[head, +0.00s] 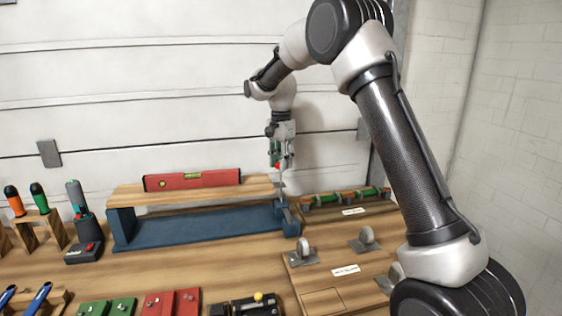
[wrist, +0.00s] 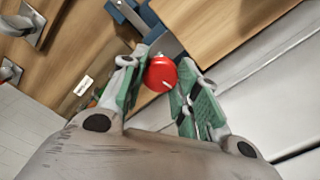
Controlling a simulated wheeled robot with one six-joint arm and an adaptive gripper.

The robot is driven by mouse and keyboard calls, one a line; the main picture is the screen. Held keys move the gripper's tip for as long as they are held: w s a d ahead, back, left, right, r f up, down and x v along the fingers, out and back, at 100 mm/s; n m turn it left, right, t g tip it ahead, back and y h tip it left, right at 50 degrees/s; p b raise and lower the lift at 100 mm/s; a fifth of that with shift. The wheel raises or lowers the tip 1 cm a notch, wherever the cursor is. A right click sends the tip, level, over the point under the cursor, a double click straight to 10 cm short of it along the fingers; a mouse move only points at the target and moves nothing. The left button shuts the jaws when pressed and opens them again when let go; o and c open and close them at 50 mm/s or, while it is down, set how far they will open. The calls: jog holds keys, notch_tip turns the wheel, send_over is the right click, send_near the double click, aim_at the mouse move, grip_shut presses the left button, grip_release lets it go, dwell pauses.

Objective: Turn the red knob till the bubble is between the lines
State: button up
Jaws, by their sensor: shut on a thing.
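The red knob (wrist: 160,73) shows in the wrist view as a round cap with a short white mark, between the green-padded fingers of my gripper (wrist: 158,84). My gripper is shut on it. In the head view my gripper (head: 281,160) points down at the right end of a wooden board (head: 250,187), with only a bit of red showing at its tips. A red spirit level (head: 215,179) lies along the board, with a yellow-green vial (head: 193,175) at its middle. The bubble and lines are too small to read. The board rests over a blue vise-like base (head: 200,226).
Screwdrivers in a wooden stand (head: 38,228) and a cordless tool on a dark base (head: 84,250) stand at left. A wooden panel with metal fittings (head: 300,257) lies at right.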

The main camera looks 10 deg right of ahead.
jog(key=n, duration=0.4)
jog(key=shift+n, duration=2.1)
jog(key=o, duration=1)
jog(key=shift+r, duration=0.1)
